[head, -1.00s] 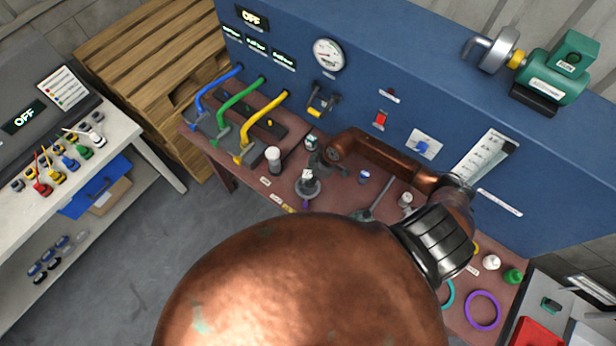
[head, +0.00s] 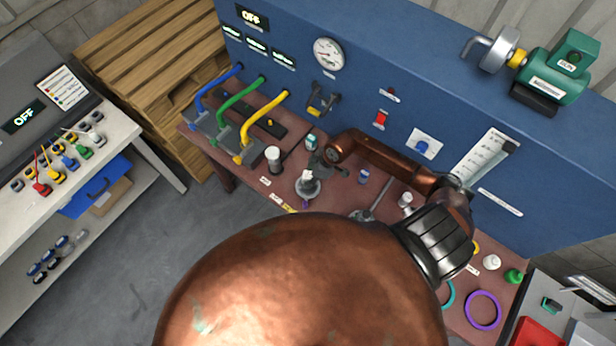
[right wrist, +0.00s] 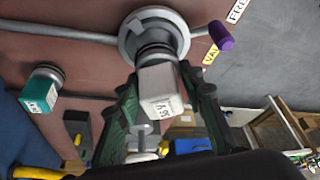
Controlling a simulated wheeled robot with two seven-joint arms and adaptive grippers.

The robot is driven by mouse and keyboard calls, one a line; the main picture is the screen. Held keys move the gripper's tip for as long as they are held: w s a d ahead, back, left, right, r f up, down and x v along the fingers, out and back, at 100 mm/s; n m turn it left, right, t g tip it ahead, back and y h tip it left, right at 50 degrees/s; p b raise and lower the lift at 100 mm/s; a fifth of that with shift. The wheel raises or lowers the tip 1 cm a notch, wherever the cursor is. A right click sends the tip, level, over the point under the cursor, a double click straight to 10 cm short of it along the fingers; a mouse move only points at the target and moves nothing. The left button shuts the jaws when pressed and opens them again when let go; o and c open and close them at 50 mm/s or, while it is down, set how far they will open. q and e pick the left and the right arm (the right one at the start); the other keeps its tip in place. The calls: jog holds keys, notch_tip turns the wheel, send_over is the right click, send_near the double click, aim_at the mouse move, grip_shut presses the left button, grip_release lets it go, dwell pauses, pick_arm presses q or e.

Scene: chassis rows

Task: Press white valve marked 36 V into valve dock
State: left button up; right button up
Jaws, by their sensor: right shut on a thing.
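The white valve marked 36 V (right wrist: 162,92) is between the fingers of my right gripper (right wrist: 162,108), which is shut on it. Its dark collar is at the middle of the round grey valve dock (right wrist: 178,32) in the right wrist view. I cannot tell how deep the collar sits. The dock has a purple-tipped lever (right wrist: 221,36) at its side. In the head view, the white valve (head: 307,175) is upright over the dock (head: 308,190), with my right gripper (head: 318,164) beside it. My left gripper is not in view.
A teal-capped valve (right wrist: 41,95) stands near the gripper. A white-topped cylinder (head: 273,155) stands left of the dock, with blue, green and yellow (head: 264,117) pipes beyond. A blue panel (head: 380,80) rises behind the bench. Coloured rings (head: 483,310) lie at the right end.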

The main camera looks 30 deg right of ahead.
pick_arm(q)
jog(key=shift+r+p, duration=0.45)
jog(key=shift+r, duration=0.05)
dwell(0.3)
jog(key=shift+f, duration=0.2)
pick_arm(e)
jog(key=shift+f, duration=0.35)
jog(key=shift+f+b, duration=0.8)
jog(key=shift+f, duration=0.85)
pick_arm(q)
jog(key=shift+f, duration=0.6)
pick_arm(e)
jog(key=shift+s, duration=0.1)
